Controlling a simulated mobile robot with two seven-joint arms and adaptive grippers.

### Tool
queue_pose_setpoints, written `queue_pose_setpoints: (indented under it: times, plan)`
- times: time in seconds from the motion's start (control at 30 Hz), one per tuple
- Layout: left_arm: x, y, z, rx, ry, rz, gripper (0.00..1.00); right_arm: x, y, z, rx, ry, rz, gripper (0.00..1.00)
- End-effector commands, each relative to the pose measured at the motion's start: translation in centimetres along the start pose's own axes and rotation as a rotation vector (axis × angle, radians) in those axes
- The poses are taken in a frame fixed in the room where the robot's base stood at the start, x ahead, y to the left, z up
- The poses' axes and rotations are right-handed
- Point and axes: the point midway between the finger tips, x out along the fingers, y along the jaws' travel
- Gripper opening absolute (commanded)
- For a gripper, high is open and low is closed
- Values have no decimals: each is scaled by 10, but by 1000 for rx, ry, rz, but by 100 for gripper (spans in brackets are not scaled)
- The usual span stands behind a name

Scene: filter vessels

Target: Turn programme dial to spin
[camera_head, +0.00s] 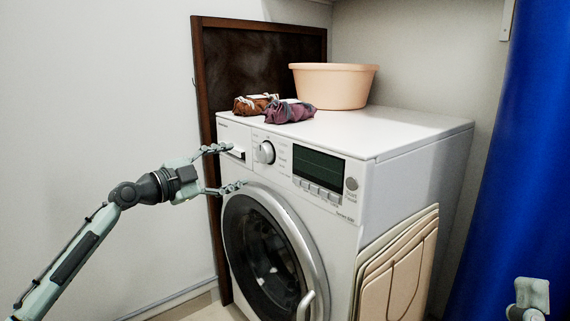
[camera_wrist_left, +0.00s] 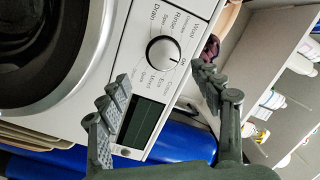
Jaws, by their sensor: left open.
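The programme dial (camera_head: 264,152) is a round pale knob on the washing machine's front panel, left of the dark display. It also shows in the left wrist view (camera_wrist_left: 162,54), ringed by printed programme names such as Drain, Rinse, Wool and Off. Its marker seems to point toward Off, but it is too small to be sure. My left gripper (camera_head: 225,168) is open and empty, its fingers spread in front of the panel, left of the dial. In the left wrist view, the dial lies between the spread fingertips (camera_wrist_left: 167,66), apart from both.
The washing machine (camera_head: 415,150) carries a peach basin (camera_head: 333,88) and two cloth bundles (camera_head: 290,111) on top. Folded beige boards (camera_head: 400,270) lean on its right side. A blue curtain (camera_head: 520,150) hangs at right. A dark framed panel (camera_head: 258,62) stands behind.

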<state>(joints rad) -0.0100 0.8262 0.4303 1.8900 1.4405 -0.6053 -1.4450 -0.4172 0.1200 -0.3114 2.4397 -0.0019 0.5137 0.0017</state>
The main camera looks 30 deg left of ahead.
Motion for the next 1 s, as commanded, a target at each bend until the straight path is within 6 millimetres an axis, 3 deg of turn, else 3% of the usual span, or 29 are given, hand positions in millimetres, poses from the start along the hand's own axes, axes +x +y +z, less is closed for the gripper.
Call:
queue_pose_setpoints:
  times: [0.17, 0.6, 0.93, 1.0]
  plan:
    - [11, -9, -4, 10, 11, -15, 65, 2, -1, -4, 4, 4, 0, 100]
    - [72, -8, -4, 8, 9, -13, 65, 3, -3, 14, 9, -105, -1, 100]
    - [77, -6, -3, 9, 8, -10, 65, 3, -3, 16, 9, -118, -2, 100]
    - [77, -6, -3, 9, 8, -10, 59, 3, -3, 16, 9, -118, -2, 100]
